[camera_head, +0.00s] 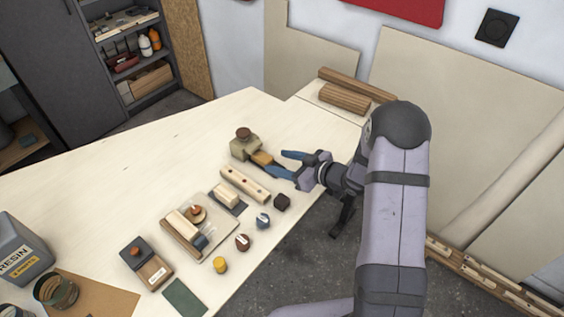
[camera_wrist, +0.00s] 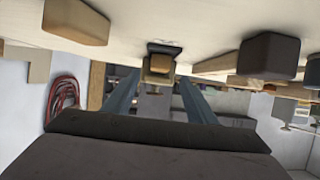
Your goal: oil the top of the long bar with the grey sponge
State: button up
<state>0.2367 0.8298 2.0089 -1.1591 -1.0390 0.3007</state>
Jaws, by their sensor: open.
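The long pale wooden bar (camera_head: 245,185), with dark holes in its top, lies on the bench left of and below my gripper. My gripper (camera_head: 272,162) is open low over the bench, its two blue fingers pointing left. Between and beyond the fingertips is a yellow-brown block (camera_head: 262,158); it shows centred in the wrist view (camera_wrist: 160,63), with a dark part against the bench. The fingers do not close on it. A dark grey block (camera_head: 282,202) sits beside the bar; it is large at the right of the wrist view (camera_wrist: 268,55). I cannot tell which is the sponge.
A tan pot with a brown knob (camera_head: 242,147) stands just beyond the fingertips. A wooden block on a dark pad (camera_head: 227,196), a board with a wooden tool (camera_head: 210,240) and small knobs (camera_head: 242,242) stand closer to the front.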

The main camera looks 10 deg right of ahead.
aim_at(266, 158)
jog(key=shift+p+x, duration=1.2)
jog(key=shift+x, duration=2.45)
jog(key=shift+f, duration=0.1)
jog(key=shift+d, duration=0.1)
jog(key=c, duration=1.1)
